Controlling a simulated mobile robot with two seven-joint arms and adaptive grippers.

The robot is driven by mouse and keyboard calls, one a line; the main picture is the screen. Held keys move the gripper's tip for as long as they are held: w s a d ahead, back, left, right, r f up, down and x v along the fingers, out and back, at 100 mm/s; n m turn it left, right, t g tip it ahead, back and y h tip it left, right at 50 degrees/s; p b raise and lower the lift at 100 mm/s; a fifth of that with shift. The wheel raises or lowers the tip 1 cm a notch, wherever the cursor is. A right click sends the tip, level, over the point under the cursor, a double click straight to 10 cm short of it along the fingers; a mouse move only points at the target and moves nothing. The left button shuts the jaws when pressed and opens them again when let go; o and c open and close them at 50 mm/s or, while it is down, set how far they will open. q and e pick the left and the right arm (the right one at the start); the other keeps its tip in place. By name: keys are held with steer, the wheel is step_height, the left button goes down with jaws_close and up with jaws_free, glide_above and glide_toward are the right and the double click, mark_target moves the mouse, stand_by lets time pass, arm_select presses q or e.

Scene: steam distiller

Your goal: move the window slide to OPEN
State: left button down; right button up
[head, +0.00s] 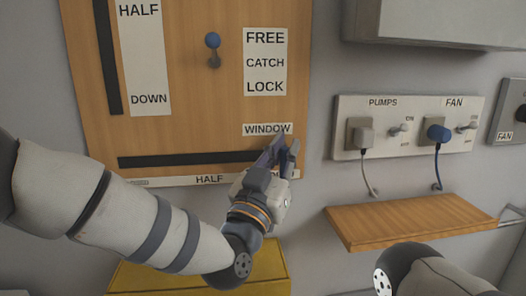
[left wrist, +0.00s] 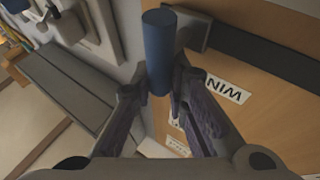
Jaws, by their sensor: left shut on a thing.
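The window slide's dark horizontal slot (head: 195,158) runs along the bottom of the wooden panel, under the WINDOW label (head: 267,129). A strip below it reads HALF near its middle; the words at its ends are unreadable or hidden. My left gripper (head: 284,147) is at the right end of the slot. In the left wrist view its fingers are shut on the blue cylindrical handle (left wrist: 158,52) of the slide. The fingers hide this handle in the head view. My right gripper is not in view; only part of my right arm shows at the bottom right.
Above the slot are a blue knob (head: 212,40) by the FREE, CATCH, LOCK label and a vertical slot (head: 107,60) marked HALF and DOWN. Right of the panel are a plug box (head: 400,150) with cables and a wooden shelf (head: 420,218). A yellow box (head: 270,262) stands below.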

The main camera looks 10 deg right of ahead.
arm_select(q)
steer(key=shift+s+d+f, duration=0.15)
steer(key=shift+d+f, duration=0.05)
steer(key=shift+d, duration=0.3)
steer(key=c, duration=1.8)
jaws_free()
steer(key=shift+o, duration=1.2)
steer(key=shift+d+r, duration=0.1)
steer(key=shift+d, duration=0.05)
